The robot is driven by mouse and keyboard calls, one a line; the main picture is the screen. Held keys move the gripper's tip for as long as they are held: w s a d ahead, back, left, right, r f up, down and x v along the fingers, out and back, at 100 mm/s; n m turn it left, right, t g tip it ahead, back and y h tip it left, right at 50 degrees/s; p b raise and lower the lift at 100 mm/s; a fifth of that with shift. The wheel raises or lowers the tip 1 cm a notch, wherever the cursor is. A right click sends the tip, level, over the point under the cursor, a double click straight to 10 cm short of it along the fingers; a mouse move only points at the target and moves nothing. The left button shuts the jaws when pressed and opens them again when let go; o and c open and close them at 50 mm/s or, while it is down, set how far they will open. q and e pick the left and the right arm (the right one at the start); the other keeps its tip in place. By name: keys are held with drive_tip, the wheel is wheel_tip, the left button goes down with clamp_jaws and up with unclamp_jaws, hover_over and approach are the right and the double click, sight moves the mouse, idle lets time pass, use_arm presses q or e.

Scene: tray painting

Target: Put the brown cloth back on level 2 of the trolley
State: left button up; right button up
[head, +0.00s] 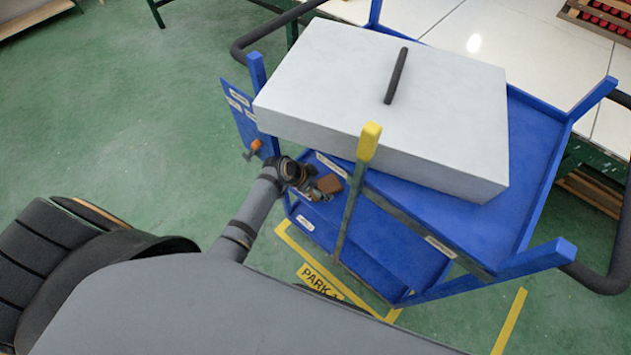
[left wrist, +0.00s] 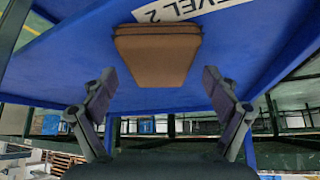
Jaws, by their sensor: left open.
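The brown cloth (head: 329,183) is a small folded block at the front left edge of a blue shelf of the trolley (head: 545,150). In the left wrist view the cloth (left wrist: 157,55) rests against the blue shelf surface, beside a white label (left wrist: 185,10) whose visible part reads "EVEL 2". My left gripper (head: 318,190) is open at the shelf edge, close to the cloth. In the left wrist view its two fingers (left wrist: 157,95) stand apart on either side, with nothing between the tips; the cloth lies just beyond them. My right gripper is not in view.
A large white box with a black handle (head: 400,110) covers much of the trolley's top. A yellow-topped post (head: 368,142) rises close to the right of my left gripper. A lower blue shelf (head: 370,240) lies below. Green floor (head: 130,110) is clear at left.

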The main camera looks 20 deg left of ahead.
use_arm(q)
drive_tip(key=p+v, duration=0.1)
drive_tip(key=v, duration=0.3)
drive_tip(key=shift+r, duration=0.1)
drive_tip(key=p+v, duration=0.1)
drive_tip(key=v, duration=0.6)
drive_tip(key=shift+r, duration=0.2)
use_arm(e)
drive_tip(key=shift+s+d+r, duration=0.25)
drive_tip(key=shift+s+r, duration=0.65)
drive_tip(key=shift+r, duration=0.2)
use_arm(q)
drive_tip(key=shift+s+a, duration=0.1)
drive_tip(key=s+a+f+n+g+y, duration=0.1)
drive_tip(key=s+a+f+n+y, duration=0.2)
drive_tip(key=s+f, duration=0.65)
drive_tip(key=s+a+f+n+g+y, duration=0.1)
drive_tip(key=s+a+f+n, duration=0.4)
drive_tip(key=f, duration=1)
drive_tip(key=s+f, duration=0.3)
drive_tip(key=s, duration=0.3)
drive_tip(key=s+f+g+y, duration=0.1)
drive_tip(key=s+f, duration=0.3)
drive_tip(key=s, duration=0.3)
drive_tip(key=s+f+g, duration=0.1)
drive_tip(key=s+f, duration=0.3)
drive_tip(key=s, duration=0.3)
drive_tip(key=shift+d, duration=0.1)
